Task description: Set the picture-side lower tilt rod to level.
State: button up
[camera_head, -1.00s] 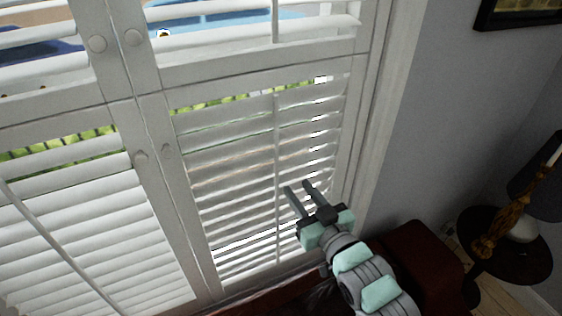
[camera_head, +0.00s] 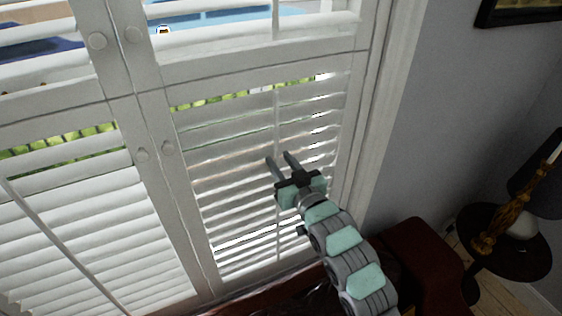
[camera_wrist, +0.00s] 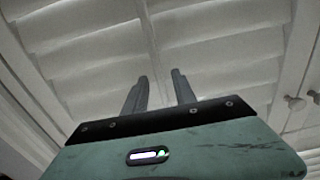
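The picture-side lower tilt rod (camera_head: 276,118) is a thin white vertical bar on the lower right shutter panel, on the side nearer the framed picture. The panel's louvers (camera_head: 225,137) are tilted, with narrow bright gaps between several of them. My gripper (camera_head: 278,156) is open in front of the rod's middle, its two grey fingers pointing at the panel. In the wrist view the rod (camera_wrist: 147,30) runs down towards the gap between the fingertips (camera_wrist: 159,76). I cannot tell whether either finger touches it. My gripper and arm hide part of the rod's lower half.
A second lower panel with its own tilt rod (camera_head: 62,243) is at left. Round knobs (camera_head: 168,146) sit on the middle stiles. A framed picture (camera_head: 517,12) hangs at upper right. A dark red seat (camera_head: 425,258) and a round side table (camera_head: 508,248) stand at lower right.

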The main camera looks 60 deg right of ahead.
grip_shut()
dwell(0.3)
notch_tip(320, 180, down, 3)
jog(key=shift+b, duration=0.8)
grip_release()
jog(key=shift+s, duration=0.1)
